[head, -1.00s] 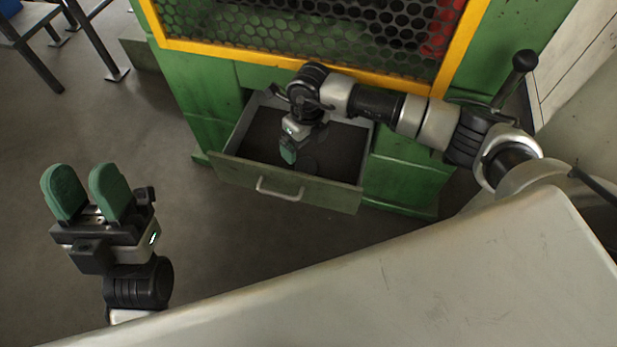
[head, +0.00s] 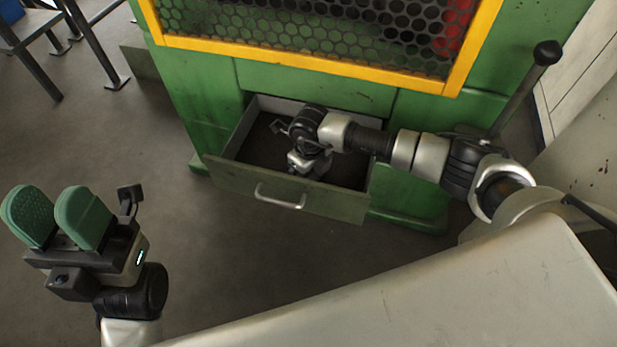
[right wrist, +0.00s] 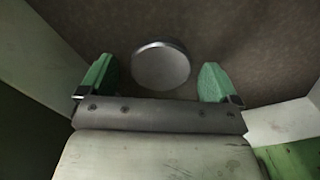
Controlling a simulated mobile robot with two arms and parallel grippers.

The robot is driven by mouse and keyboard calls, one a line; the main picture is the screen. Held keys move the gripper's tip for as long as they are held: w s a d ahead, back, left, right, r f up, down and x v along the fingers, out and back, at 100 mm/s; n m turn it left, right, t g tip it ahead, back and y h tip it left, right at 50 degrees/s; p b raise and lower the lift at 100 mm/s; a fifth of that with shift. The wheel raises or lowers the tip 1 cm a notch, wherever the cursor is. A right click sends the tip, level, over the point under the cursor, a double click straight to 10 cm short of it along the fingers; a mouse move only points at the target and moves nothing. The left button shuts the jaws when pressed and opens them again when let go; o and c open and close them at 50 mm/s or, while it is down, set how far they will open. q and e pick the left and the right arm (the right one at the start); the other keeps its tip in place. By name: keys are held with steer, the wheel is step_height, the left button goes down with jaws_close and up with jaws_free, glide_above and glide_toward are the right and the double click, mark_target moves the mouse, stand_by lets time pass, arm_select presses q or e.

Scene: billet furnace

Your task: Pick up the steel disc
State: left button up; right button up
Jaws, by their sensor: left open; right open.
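The steel disc (right wrist: 161,66) is round, flat and grey. In the right wrist view it lies on the dark drawer floor, between and slightly beyond the two green fingers. My right gripper (right wrist: 158,82) is open and empty around it; I cannot tell how far above the floor the fingertips are. In the head view my right arm reaches down into the open drawer (head: 235,178), and its wrist hides the disc and the fingers. My left gripper (head: 55,215) is open and empty, out over the floor at the lower left.
The green machine (head: 210,95) with a yellow-framed mesh guard (head: 330,62) stands behind the drawer. The drawer walls enclose the right gripper closely. A metal handle (head: 280,197) is on the drawer front. A black-knobbed lever (head: 545,54) rises at the right.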

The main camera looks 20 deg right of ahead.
steer(key=shift+f, duration=0.15)
steer(key=shift+c, duration=0.2)
steer(key=c, duration=1.2)
